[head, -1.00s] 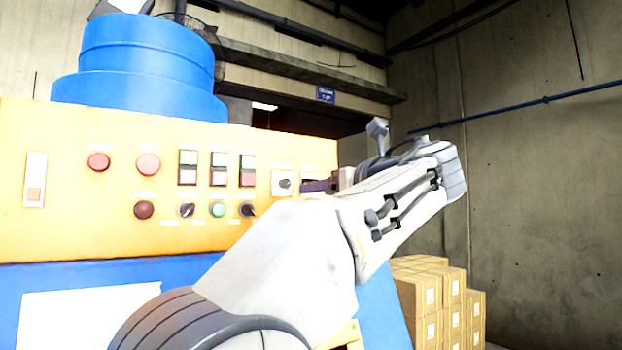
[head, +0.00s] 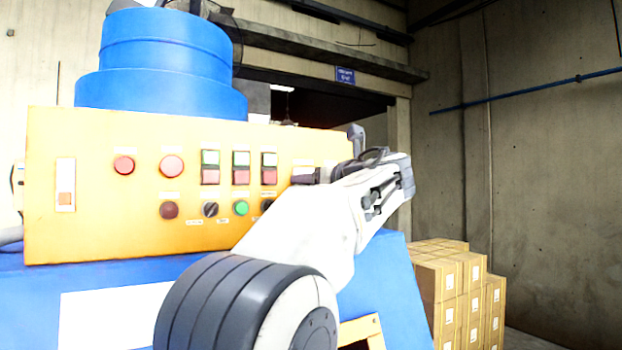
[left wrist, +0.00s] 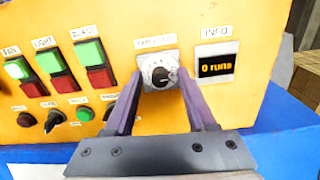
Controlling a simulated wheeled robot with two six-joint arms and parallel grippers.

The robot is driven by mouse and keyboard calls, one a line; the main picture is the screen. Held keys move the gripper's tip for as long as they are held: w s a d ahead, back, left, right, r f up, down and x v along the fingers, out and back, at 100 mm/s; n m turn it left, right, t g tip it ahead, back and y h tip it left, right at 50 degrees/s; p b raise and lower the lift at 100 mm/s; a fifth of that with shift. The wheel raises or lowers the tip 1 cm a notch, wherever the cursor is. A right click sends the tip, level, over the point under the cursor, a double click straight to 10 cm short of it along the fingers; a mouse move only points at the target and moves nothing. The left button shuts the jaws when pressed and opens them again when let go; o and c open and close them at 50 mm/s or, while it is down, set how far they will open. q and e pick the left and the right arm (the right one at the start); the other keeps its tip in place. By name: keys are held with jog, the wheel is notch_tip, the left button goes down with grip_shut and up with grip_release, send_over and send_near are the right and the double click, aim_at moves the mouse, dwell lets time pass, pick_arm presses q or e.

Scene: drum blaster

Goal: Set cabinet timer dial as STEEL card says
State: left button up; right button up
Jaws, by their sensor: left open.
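In the head view my left gripper (head: 309,176) reaches the panel's right part and mostly hides the dial. No STEEL card shows. My right gripper is not in view.
An INFO display (left wrist: 216,66) reading "0 runs" sits right of the dial. Red-green switches (left wrist: 92,66) and small knobs (left wrist: 55,117) lie to its left. A blue drum (head: 165,65) stands above the cabinet. Stacked cartons (head: 455,285) stand at the right.

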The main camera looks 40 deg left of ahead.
pick_arm(q)
grip_shut()
jog(key=shift+n+t+b, duration=0.3)
jog(key=shift+n+b, duration=3.85)
jog(key=shift+n, duration=8.55)
